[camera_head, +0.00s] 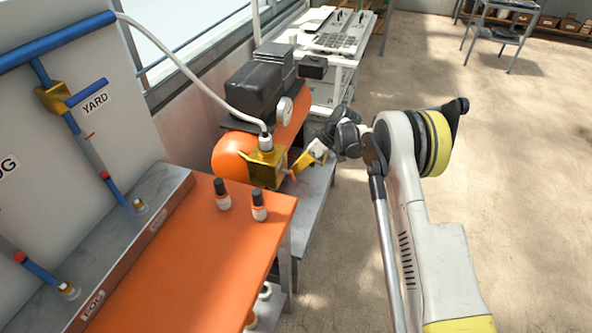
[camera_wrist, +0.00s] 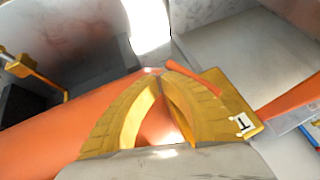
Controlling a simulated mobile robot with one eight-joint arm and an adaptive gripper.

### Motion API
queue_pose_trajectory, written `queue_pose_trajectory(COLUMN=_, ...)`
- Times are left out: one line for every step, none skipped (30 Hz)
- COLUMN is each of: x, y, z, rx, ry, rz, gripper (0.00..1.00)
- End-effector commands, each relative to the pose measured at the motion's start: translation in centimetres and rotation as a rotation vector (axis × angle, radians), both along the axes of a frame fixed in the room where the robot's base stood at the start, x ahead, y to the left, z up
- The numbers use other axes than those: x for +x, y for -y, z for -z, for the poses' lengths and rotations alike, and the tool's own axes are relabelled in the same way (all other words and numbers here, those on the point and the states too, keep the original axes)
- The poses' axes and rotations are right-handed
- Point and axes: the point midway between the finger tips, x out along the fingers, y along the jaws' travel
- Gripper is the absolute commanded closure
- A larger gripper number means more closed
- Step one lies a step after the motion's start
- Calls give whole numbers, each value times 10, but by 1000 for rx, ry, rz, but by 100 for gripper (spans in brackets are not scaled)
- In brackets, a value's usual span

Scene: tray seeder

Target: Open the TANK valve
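The tank valve is a yellow-brass block (camera_head: 266,166) at the near end of the orange tank, with a white hose going into its top. In the wrist view its block (camera_wrist: 238,117) carries a white label. An orange lever (camera_wrist: 195,78) sticks out from it, its free end close to my fingertips. My gripper (camera_head: 294,173) is at the right side of the valve, pointing down and left. In the wrist view the yellow fingers of my gripper (camera_wrist: 163,69) come together at the tips. I cannot tell whether they touch the lever; nothing shows clearly between them.
The orange tank (camera_head: 228,152) bears a black motor (camera_head: 254,88). An orange bench (camera_head: 205,262) with two small bottles (camera_head: 222,194) stands in front. A panel with blue pipes and a YARD label (camera_head: 95,102) is at the left.

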Motion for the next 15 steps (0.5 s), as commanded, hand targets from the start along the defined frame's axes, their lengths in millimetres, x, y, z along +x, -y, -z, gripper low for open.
queue_pose_trajectory(x=-1, y=-1, z=3, rx=0, ry=0, rz=0, gripper=100)
queue_pose_trajectory(x=-2, y=-1, z=5, rx=0, ry=0, rz=0, gripper=100)
queue_pose_trajectory(x=-4, y=-2, z=7, rx=0, ry=0, rz=0, gripper=100)
queue_pose_trajectory(x=-5, y=-2, z=8, rx=0, ry=0, rz=0, gripper=100)
queue_pose_trajectory(x=-6, y=-2, z=9, rx=0, ry=0, rz=0, gripper=100)
queue_pose_trajectory(x=-7, y=-3, z=10, rx=0, ry=0, rz=0, gripper=100)
queue_pose_trajectory(x=-7, y=-3, z=9, rx=0, ry=0, rz=0, gripper=100)
queue_pose_trajectory(x=-7, y=-3, z=9, rx=0, ry=0, rz=0, gripper=100)
queue_pose_trajectory(x=-7, y=-2, z=9, rx=0, ry=0, rz=0, gripper=100)
queue_pose_trajectory(x=-7, y=-2, z=9, rx=0, ry=0, rz=0, gripper=100)
queue_pose_trajectory(x=-7, y=-2, z=9, rx=0, ry=0, rz=0, gripper=100)
queue_pose_trajectory(x=-6, y=-2, z=9, rx=0, ry=0, rz=0, gripper=100)
queue_pose_trajectory(x=-7, y=-2, z=8, rx=0, ry=0, rz=0, gripper=100)
queue_pose_trajectory(x=-7, y=-2, z=8, rx=0, ry=0, rz=0, gripper=100)
queue_pose_trajectory(x=-7, y=-2, z=7, rx=0, ry=0, rz=0, gripper=100)
